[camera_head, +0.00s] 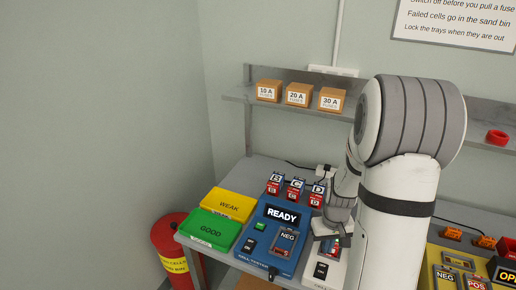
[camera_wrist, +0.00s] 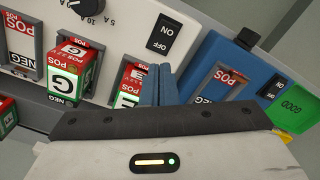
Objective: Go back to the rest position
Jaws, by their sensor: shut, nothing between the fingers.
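My gripper shows in the wrist view (camera_wrist: 162,84) as two blue fingers pressed together with nothing between them. They point over the gap between a white charger (camera_wrist: 125,20) and the blue cell tester (camera_wrist: 212,58). In the head view my gripper (camera_head: 325,232) is low over the bench, between the tester (camera_head: 250,256) and the white charger (camera_head: 308,276), and my arm partly hides the charger. In the wrist view a cell marked G (camera_wrist: 68,82) and a cell marked E (camera_wrist: 130,88) sit in charger bays. My fingers are close beside cell E; contact cannot be told.
Cells B (camera_head: 275,184), C (camera_head: 295,189) and D (camera_head: 316,196) stand behind the tester. A yellow WEAK tray (camera_head: 230,204) and green GOOD tray (camera_head: 214,229) lie left. A shelf (camera_head: 240,93) with fuse boxes (camera_head: 298,95) hangs above. A red bin (camera_head: 172,240) stands on the floor.

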